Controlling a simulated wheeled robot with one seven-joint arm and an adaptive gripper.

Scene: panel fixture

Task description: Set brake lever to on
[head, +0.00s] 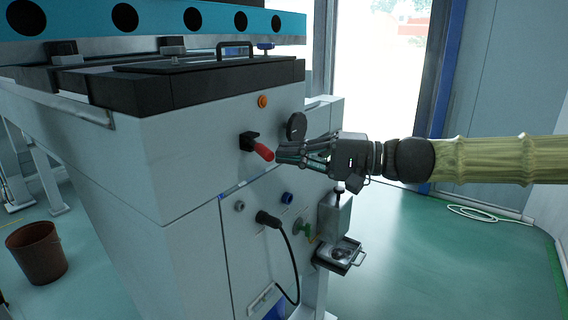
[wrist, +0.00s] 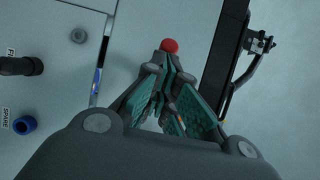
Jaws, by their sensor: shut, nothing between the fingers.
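A lever with a red handle (head: 263,151) and a black base, the likely brake lever, sticks out of the white panel and tilts down to the right in the head view. Its red end (wrist: 169,45) shows just beyond the fingertips in the wrist view. My gripper (head: 280,158) is shut and empty, with its tips close to the red end from the right. I cannot tell whether they touch it. No on or off marking is readable, and the fingers hide part of the panel behind them.
A black round knob (head: 296,126) sits just above my gripper, and an orange button (head: 262,101) above the lever. Open floor lies to the right.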

